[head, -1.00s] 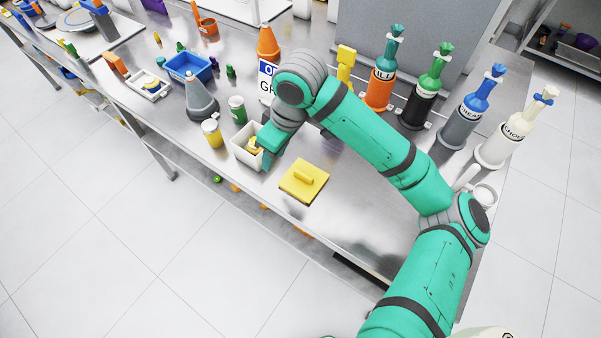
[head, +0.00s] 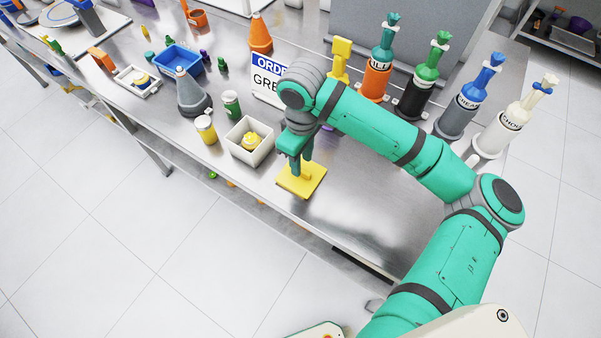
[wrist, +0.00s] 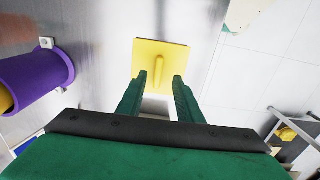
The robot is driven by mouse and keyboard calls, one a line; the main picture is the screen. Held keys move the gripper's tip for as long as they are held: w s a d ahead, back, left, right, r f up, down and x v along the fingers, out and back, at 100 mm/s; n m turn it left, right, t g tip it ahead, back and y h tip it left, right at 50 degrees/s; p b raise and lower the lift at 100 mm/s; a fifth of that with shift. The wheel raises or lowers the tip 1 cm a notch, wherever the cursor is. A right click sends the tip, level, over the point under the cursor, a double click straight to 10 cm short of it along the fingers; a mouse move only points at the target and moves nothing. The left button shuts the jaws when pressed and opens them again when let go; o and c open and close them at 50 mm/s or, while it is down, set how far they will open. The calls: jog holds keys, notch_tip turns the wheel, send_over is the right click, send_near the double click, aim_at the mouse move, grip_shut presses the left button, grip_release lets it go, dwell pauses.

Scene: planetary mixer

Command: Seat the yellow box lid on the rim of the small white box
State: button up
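The yellow box lid (head: 290,182) lies flat on the steel table near its front edge, with a raised bar handle. It also shows in the wrist view (wrist: 148,58). My gripper (wrist: 155,78) is open, its two fingers on either side of the lid's handle line, pointing toward it. In the head view my gripper (head: 304,170) is right over the lid; whether it touches the lid is unclear. The small white box (head: 234,151) stands open just left of the lid, with a yellow piece (head: 252,141) inside.
A yellow jar (head: 206,131), a green jar (head: 231,104) and a grey cone-shaped bottle (head: 191,97) stand left of the box. An order sign (head: 266,82) and several coloured bottles stand behind. A purple cylinder (wrist: 40,78) lies left in the wrist view. The table right of the lid is clear.

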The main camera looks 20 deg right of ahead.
jog(key=shift+w+d+f, duration=0.1)
jog(key=shift+w+f, duration=0.05)
jog(key=shift+f, duration=1.75)
jog(key=shift+w, duration=0.15)
jog(key=c, duration=0.6)
grip_shut()
